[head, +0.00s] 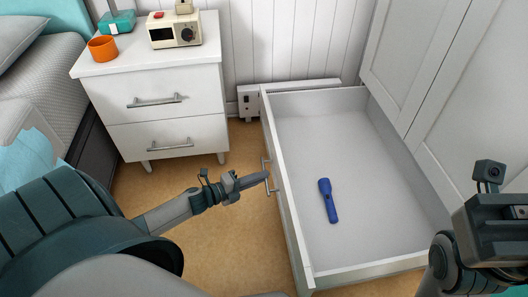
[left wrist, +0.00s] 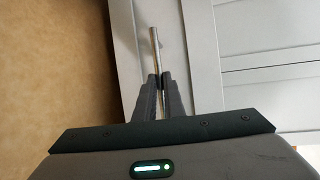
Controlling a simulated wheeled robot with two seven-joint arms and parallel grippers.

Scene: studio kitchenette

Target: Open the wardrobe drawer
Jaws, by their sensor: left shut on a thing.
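The wardrobe drawer (head: 400,200) stands pulled far out from the white wardrobe (head: 425,75), and its grey-white inside is in plain view. Its bar handle (head: 266,161) is on the front panel, at the drawer's left side in the head view. My left gripper (head: 262,179) is shut on this handle. In the left wrist view the metal handle bar (left wrist: 154,42) passes between the fingers (left wrist: 159,82). Part of my right arm shows at the lower right of the head view, over the drawer's near right corner; its fingertips cannot be made out.
A blue flashlight (head: 328,200) lies in the drawer. A white nightstand (head: 160,100) stands at the upper left, with an orange mug (head: 103,49) and a small appliance (head: 174,30) on top. A bed (head: 55,60) is at the far left. Bare floor (head: 225,250) lies before the drawer front.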

